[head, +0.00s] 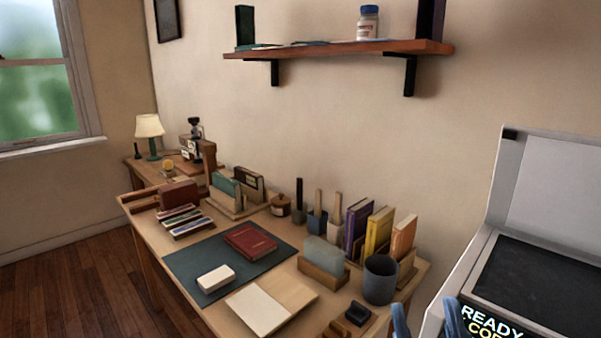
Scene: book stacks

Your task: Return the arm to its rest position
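Two blue upright finger-like parts show at the bottom edge, right of centre, and look like the fingertips of my gripper (427,319). They stand well apart, and I see nothing between them but the background. The rest of my gripper and the arm are below the picture. The fingers appear in front of the gap between the desk (213,222) and a white machine (492,205) at the right.
The desk holds a red book (250,239) on a dark mat (187,262), a white block (216,279), an open folder (262,305), a grey cup (380,280) and upright books (378,232). A shelf (335,49) hangs above. Floor (75,290) is clear at left.

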